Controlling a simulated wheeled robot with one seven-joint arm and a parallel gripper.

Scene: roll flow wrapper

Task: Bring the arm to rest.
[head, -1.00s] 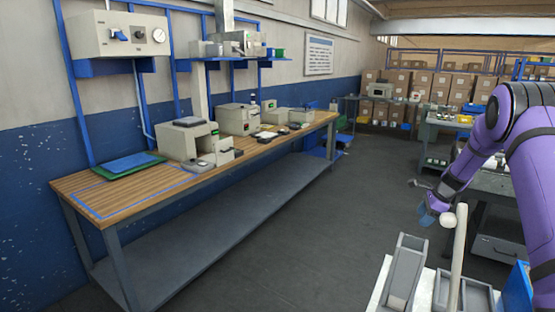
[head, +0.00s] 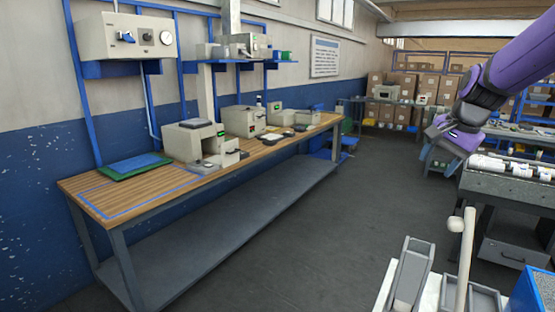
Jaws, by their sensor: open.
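My purple arm (head: 515,60) reaches in from the upper right of the head view. My gripper (head: 436,160) hangs at its end, right of the middle, over the open floor and left of the grey machine. It is dark with blue parts and points down and to the left. No object shows in it. The fingertips are small and partly blurred into the background.
A long wooden workbench (head: 140,187) with several instruments runs along the left wall. A grey machine (head: 520,190) bearing white rolls (head: 500,165) stands at the right. A grey holder (head: 410,275) and a cream post (head: 464,255) stand in front. The floor (head: 330,230) between is clear.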

